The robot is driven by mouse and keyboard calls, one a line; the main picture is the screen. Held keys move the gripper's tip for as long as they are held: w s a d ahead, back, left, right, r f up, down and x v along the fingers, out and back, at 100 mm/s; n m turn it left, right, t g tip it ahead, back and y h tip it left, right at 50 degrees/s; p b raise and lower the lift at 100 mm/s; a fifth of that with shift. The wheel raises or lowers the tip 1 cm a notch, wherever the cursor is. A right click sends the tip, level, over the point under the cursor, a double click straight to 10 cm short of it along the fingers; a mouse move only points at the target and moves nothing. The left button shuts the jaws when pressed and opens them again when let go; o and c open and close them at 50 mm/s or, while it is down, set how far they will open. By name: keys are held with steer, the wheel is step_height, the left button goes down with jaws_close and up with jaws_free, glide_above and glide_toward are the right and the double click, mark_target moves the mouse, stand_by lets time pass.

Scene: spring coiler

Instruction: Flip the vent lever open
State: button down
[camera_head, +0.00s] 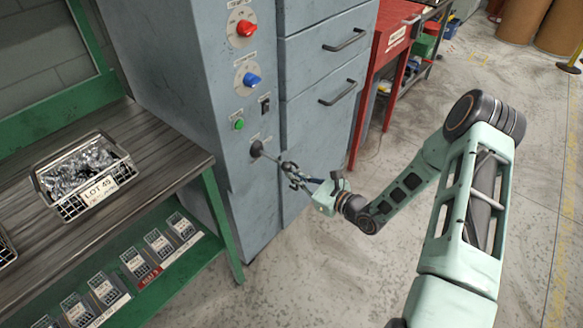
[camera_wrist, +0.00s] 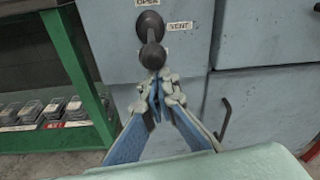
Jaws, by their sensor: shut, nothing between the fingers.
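The vent lever (camera_head: 259,150) is a dark round knob on a pivot low on the grey cabinet's front, with a rod reaching out toward my gripper. In the wrist view the lever (camera_wrist: 151,50) points toward the camera, between a label reading OPEN above and one reading VENT at right. My gripper (camera_head: 287,168) is shut, with its fingertips close to the lever's end. In the wrist view my gripper (camera_wrist: 160,82) has its blue-sided fingers together just below the lever's knob; I cannot tell whether they touch it.
Above the lever are a red knob (camera_head: 246,28), a blue knob (camera_head: 252,80), a green button (camera_head: 238,125) and a black switch (camera_head: 265,105). A green-framed bench (camera_head: 150,150) with a LOT 45 basket (camera_head: 70,208) stands at left. Drawers with handles (camera_head: 338,92) are at right. The floor below is clear.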

steer(key=shift+r+g+h+p, duration=0.55)
steer(key=shift+r+h+p, duration=0.05)
steer(key=shift+r+p, duration=0.6)
steer(key=shift+r+g+h+p, duration=0.6)
steer(key=shift+r+p, duration=0.45)
steer(key=shift+p, duration=0.2)
steer(key=shift+w+a+r+p, duration=0.15)
steer(key=shift+r+p, duration=0.2)
steer(key=shift+r, duration=0.3)
steer(key=shift+w+a+r, duration=0.1)
steer(key=shift+a+r, duration=0.05)
steer(key=shift+r, duration=0.05)
steer(key=f+b, duration=0.1)
steer(key=b, duration=0.2)
glide_toward(291, 166)
steer(key=shift+d+f, duration=0.7)
steer(key=shift+f, duration=0.05)
